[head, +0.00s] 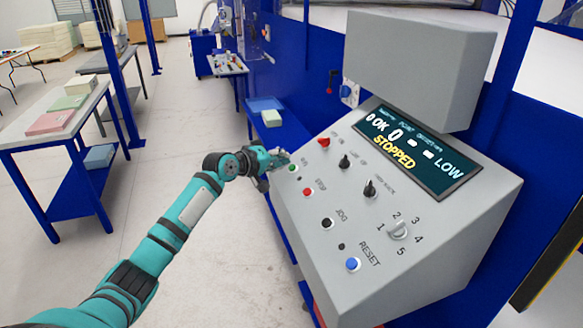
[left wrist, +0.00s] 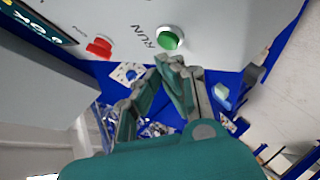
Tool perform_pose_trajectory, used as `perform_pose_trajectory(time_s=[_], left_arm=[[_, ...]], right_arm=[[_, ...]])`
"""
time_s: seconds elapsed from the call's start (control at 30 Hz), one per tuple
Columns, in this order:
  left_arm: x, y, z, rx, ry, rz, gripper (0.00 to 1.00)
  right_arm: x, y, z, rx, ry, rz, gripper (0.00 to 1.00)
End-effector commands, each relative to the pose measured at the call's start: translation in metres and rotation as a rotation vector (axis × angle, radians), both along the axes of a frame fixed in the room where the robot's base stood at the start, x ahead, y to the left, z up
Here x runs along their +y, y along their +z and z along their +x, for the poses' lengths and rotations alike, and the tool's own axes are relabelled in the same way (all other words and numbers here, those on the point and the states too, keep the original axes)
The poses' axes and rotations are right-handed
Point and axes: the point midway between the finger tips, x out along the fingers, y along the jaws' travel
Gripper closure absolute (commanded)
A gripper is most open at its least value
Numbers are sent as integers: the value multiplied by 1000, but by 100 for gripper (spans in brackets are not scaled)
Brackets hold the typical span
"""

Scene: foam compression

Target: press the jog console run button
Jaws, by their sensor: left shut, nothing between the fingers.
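The grey jog console (head: 400,290) stands at the right with a sloped face. Its green run button (head: 292,168) is at the far left end of the button row. In the left wrist view the green button (left wrist: 169,40) sits beside the word RUN and is unobstructed. My left gripper (head: 279,161) is shut and empty, right beside the run button in the head view. In the left wrist view its fingertips (left wrist: 168,65) are just below the button, with a small gap in the picture; contact cannot be told. The display (head: 418,152) reads STOPPED. My right gripper is not in view.
The red stop button (head: 307,191), black jog button (head: 327,222) and blue reset button (head: 352,264) line the same edge. A red switch (head: 324,142), black knobs and a numbered dial (head: 398,229) are on the face. The floor left of the console is clear.

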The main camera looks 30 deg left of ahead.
Motion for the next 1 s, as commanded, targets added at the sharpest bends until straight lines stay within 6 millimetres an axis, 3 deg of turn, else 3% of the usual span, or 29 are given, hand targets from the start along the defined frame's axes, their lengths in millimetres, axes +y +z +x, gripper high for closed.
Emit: perform_pose_trajectory(time_s=[1.0], left_arm=[[-4, -10, 5, 0, 0, -1, 100]], right_arm=[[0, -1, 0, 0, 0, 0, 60]])
